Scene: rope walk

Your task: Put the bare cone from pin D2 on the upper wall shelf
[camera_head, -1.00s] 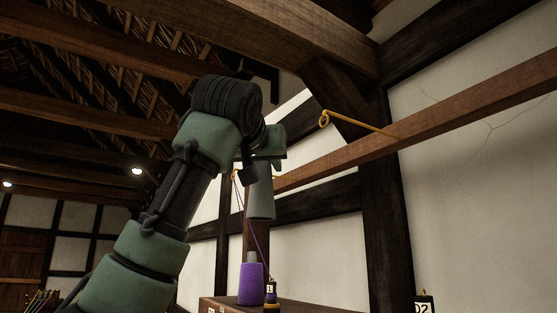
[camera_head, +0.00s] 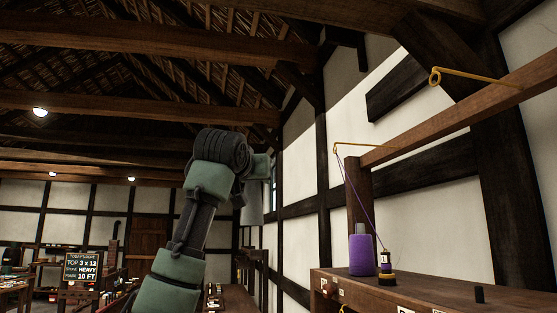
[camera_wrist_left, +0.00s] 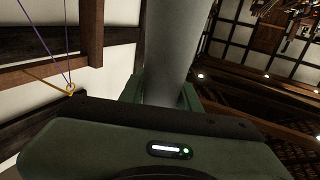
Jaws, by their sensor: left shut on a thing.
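My left gripper (camera_head: 259,178) is raised at the end of the green and black arm in the middle of the head view. It is shut on a plain grey cone (camera_head: 252,207), which hangs below it against the dark beams and white wall. In the left wrist view the bare grey cone (camera_wrist_left: 168,45) extends up from between the green jaws (camera_wrist_left: 160,92). No yarn shows on it. The upper wall shelf and pin D2 cannot be made out. My right gripper is not in view.
A wooden bench (camera_head: 430,294) at right carries a purple yarn cone (camera_head: 361,252) and a small black-and-yellow spool (camera_head: 385,262). Purple yarn runs up to a yellow hook (camera_head: 362,146) on the beam (camera_head: 450,117). A blackboard (camera_head: 83,267) stands far left.

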